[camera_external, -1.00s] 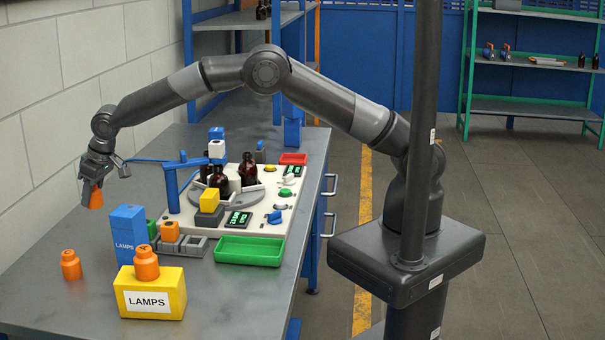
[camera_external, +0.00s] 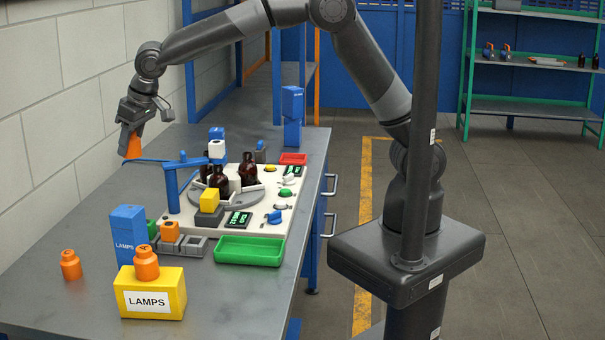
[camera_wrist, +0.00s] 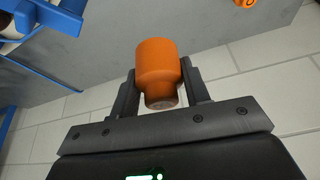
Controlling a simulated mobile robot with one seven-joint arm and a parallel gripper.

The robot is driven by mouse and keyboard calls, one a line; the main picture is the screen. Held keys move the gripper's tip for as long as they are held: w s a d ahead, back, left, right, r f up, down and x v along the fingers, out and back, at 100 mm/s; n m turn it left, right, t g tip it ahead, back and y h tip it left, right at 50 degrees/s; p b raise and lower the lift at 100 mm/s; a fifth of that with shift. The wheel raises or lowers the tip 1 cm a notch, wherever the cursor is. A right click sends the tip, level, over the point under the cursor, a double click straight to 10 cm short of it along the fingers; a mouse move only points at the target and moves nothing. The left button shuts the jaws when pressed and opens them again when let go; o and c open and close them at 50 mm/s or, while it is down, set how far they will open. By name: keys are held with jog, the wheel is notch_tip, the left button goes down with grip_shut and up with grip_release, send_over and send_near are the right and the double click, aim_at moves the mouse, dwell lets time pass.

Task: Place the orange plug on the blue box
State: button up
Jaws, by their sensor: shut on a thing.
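My gripper (camera_external: 133,128) is shut on an orange plug (camera_external: 130,144). It holds the plug in the air above the far left of the bench, by the wall. In the wrist view the plug (camera_wrist: 161,65) sits between the two fingers, its wider end away from the palm. A tall blue box (camera_external: 128,236) labelled LAMPS stands upright on the bench, nearer the camera than my gripper and lower. Another tall blue box (camera_external: 292,106) stands at the bench's far right.
An orange plug (camera_external: 146,264) sits on the yellow LAMPS box (camera_external: 132,299); another (camera_external: 70,265) stands on the bench at left. A blue stand (camera_external: 172,190), dark bottles (camera_external: 247,170), a white panel (camera_external: 262,218) and a green tray (camera_external: 236,250) fill the middle.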

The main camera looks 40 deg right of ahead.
jog(key=s+d+r, duration=0.3)
jog(key=s, duration=0.2)
send_over(120, 210)
jog(key=s+d, duration=0.1)
notch_tip(120, 210, down, 6)
jog(key=shift+f, duration=2.2)
jog(key=shift+f, duration=0.1)
jog(key=o, duration=1)
